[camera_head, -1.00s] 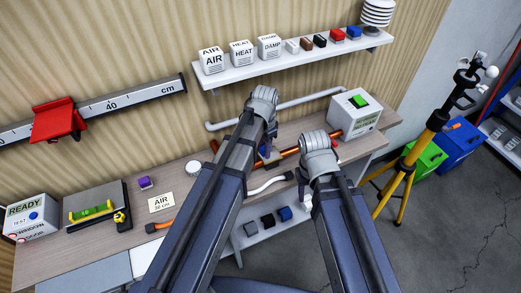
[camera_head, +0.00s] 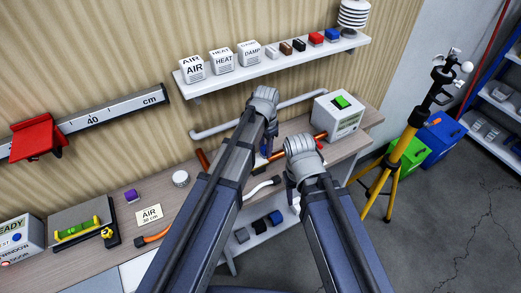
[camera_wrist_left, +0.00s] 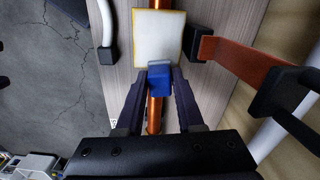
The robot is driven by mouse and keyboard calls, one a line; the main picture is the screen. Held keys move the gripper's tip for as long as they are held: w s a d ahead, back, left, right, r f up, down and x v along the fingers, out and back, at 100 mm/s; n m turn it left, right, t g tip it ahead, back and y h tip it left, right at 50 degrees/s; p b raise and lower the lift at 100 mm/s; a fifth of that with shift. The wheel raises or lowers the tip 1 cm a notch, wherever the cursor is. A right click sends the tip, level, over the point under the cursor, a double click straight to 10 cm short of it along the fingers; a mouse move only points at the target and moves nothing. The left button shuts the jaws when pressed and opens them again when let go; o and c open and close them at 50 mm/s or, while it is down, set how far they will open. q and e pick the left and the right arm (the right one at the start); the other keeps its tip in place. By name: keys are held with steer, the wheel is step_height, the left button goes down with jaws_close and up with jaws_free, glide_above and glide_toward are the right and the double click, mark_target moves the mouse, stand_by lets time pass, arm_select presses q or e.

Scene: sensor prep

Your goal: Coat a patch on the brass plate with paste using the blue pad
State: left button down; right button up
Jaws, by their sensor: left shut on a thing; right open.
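My left gripper (camera_wrist_left: 158,78) is shut on the blue pad (camera_wrist_left: 159,84), which sticks out between the fingertips. Just beyond the pad in the left wrist view is a square plate (camera_wrist_left: 158,38) with a pale, whitish face and a yellow rim, which looks like the brass plate. The pad overlaps its near edge; I cannot tell whether they touch. In the head view my left gripper (camera_head: 263,150) is over the bench, its tips largely hidden behind its own arm. My right gripper (camera_head: 294,196) is open near the bench's front edge, partly hidden by its wrist.
An orange rod (camera_wrist_left: 154,115) runs under the left gripper. A white box with a green button (camera_head: 339,112) stands at the bench's right end. Labelled boxes and small blocks line the wall shelf (camera_head: 271,67). Several blocks lie on a lower shelf (camera_head: 253,247). A yellow tripod (camera_head: 402,148) stands right.

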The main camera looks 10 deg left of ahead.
mark_target(256, 159)
arm_select(q)
steer(key=shift+f, duration=0.15)
steer(key=shift+s+a, duration=0.6)
steer(key=shift+a, duration=0.2)
steer(key=shift+s+a, duration=0.55)
steer(key=shift+a, duration=0.25)
steer(key=shift+s+a, duration=0.55)
steer(key=shift+a, duration=0.2)
steer(key=shift+s+a, duration=0.5)
steer(key=shift+a, duration=0.2)
